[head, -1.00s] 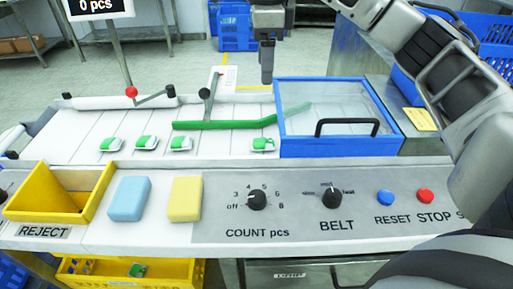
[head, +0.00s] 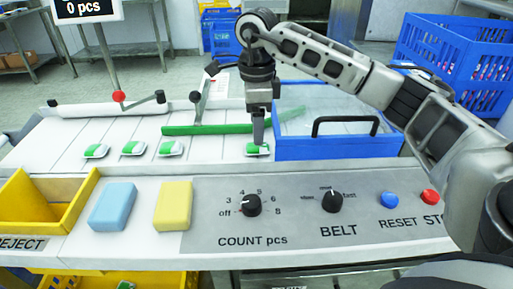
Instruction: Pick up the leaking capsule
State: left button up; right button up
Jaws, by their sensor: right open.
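Several green-and-white capsules lie on the white belt. Three are in a row at the left: one (head: 96,151), a second (head: 133,148) and a third (head: 170,148). A fourth capsule (head: 257,150) lies apart, beside the blue-framed cover. I cannot tell from their looks which one leaks. My right gripper (head: 258,138) is open and points down right at the fourth capsule, partly hiding it. Whether the fingers touch it is not clear. My left gripper is not in view.
A blue-framed clear cover (head: 335,146) with a black handle stands right of the gripper. A green guide bar (head: 208,129) crosses the belt behind the capsules. In front are a yellow reject bin (head: 75,214), blue (head: 112,207) and yellow (head: 173,205) blocks, and a control panel (head: 290,222).

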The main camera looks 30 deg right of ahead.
notch_tip(320, 180, down, 5)
jog(key=shift+w+f, duration=0.1)
jog(key=c, duration=1)
jog(key=shift+c, duration=0.2)
jog(key=shift+r, duration=0.2)
jog(key=shift+r, duration=0.3)
notch_tip(320, 180, up, 2)
jog(key=shift+r, duration=0.1)
jog(key=s+a+r, duration=0.8)
jog(key=a+r, duration=0.2)
jog(key=a, duration=0.1)
jog(key=shift+s+a, duration=0.15)
jog(key=shift+s, duration=0.05)
